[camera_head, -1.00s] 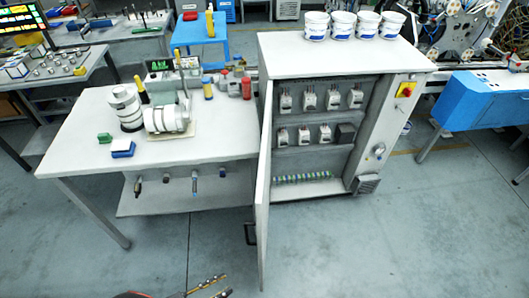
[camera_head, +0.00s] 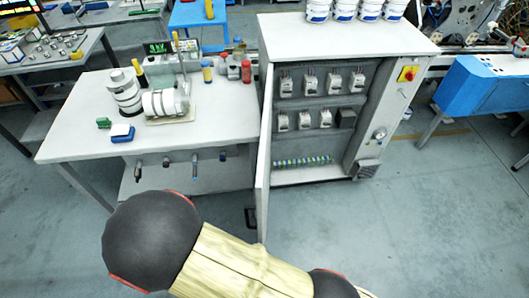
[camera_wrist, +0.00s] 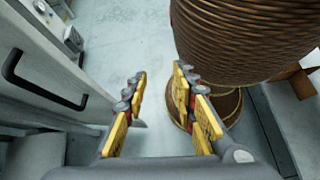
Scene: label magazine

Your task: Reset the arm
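My arm shows in the head view as a black rounded joint and a tan link, low in the picture in front of the workbench and cabinet. My gripper (camera_wrist: 160,78) is not visible in the head view. In the wrist view its two yellow-padded fingers stand apart with nothing between them, over bare grey floor. The gripper is open and empty. A pale panel with a black handle (camera_wrist: 40,85) is at the left of the wrist view, apart from the fingers.
The cabinet (camera_head: 340,38) stands with its door (camera_head: 263,165) swung open toward me, close to my arm. The workbench (camera_head: 75,135) is to its left, holding label rolls (camera_head: 165,102) and a blue block (camera_head: 122,133). Open floor (camera_head: 440,215) lies right.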

